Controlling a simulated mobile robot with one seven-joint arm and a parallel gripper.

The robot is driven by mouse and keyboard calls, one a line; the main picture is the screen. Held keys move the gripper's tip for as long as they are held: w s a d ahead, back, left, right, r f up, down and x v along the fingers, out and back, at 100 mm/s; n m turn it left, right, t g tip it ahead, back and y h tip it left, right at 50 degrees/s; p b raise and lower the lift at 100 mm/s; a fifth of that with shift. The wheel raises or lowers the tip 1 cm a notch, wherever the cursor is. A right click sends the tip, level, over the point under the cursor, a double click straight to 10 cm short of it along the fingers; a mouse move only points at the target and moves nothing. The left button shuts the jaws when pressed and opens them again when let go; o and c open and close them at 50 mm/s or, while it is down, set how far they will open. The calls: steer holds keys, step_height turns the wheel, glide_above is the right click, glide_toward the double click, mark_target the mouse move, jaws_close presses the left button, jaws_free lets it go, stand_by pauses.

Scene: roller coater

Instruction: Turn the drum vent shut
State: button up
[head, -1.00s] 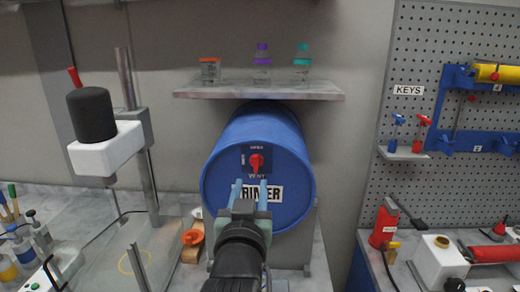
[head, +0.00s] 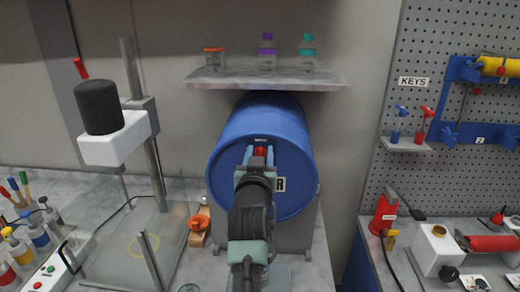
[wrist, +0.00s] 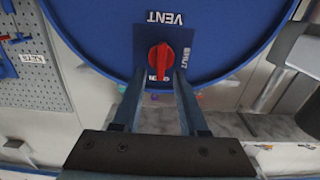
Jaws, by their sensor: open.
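The blue drum (head: 225,165) lies on its side under a shelf, its round end facing me. Its vent knob is a red handle (head: 261,150), mostly hidden by my gripper in the head view. In the wrist view the knob (wrist: 159,58) sits on a dark blue plate marked VENT, SHUT and a partly covered word that looks like OPEN. The handle stands upright in the picture, in line with that covered word; SHUT is to its right. My gripper (wrist: 158,78) is open, a finger to each side of the handle. I cannot tell whether they touch it.
A shelf (head: 220,78) with several bottles and jars overhangs the drum. A stand with a black-topped white head (head: 115,145) is to the left. A pegboard (head: 455,105) and a small key shelf (head: 405,144) are to the right.

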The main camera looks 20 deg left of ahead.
steer(key=shift+w, duration=0.25)
jaws_close()
steer(key=shift+f, duration=0.1)
